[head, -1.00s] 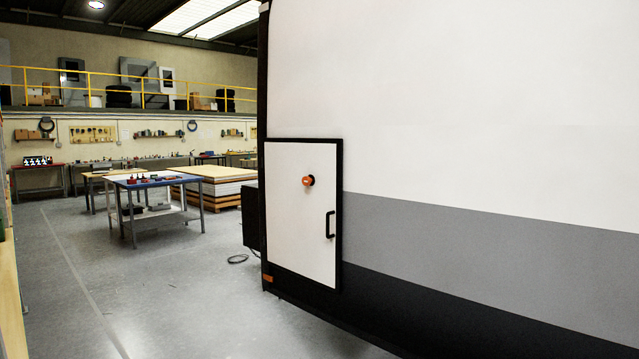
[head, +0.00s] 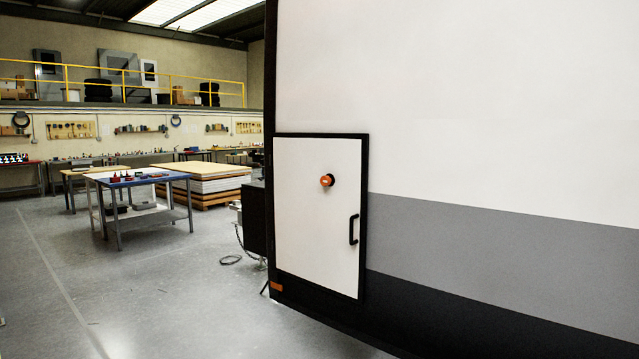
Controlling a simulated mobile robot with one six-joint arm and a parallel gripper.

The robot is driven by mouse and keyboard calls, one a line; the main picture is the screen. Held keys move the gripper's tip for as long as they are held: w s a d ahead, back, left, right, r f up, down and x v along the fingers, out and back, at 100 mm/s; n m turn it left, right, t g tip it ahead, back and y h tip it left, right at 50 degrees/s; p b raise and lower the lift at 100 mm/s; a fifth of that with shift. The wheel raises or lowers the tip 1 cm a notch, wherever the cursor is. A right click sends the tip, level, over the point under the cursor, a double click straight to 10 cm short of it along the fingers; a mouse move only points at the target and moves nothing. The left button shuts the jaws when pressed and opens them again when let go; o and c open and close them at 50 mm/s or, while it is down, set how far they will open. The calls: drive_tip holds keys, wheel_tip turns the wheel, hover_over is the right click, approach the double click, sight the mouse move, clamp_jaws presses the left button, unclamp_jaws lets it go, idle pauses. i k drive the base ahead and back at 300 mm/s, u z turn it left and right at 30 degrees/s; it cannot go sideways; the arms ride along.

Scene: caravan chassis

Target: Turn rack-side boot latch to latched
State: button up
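The boot latch is an orange round knob (head: 327,180) with a dark collar, on the upper right part of a white boot door (head: 310,240). The door has a black frame and looks shut. A black handle (head: 353,229) sits below and to the right of the knob. The knob is too small to tell which way it is turned. My gripper is not in view.
The caravan's white and grey side wall (head: 500,230) fills the right. A blue-topped table (head: 135,178) and stacked boards (head: 205,182) stand at the left. Cable (head: 231,260) lies on the floor near the caravan corner. Grey floor (head: 150,290) in front is mostly clear.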

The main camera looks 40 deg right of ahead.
sight(325, 181)
drive_tip(key=u, duration=0.3)
drive_tip(key=i, duration=0.6)
drive_tip(key=u, duration=0.55)
drive_tip(key=k, duration=0.9)
drive_tip(key=z, duration=0.15)
drive_tip(key=i, duration=0.85)
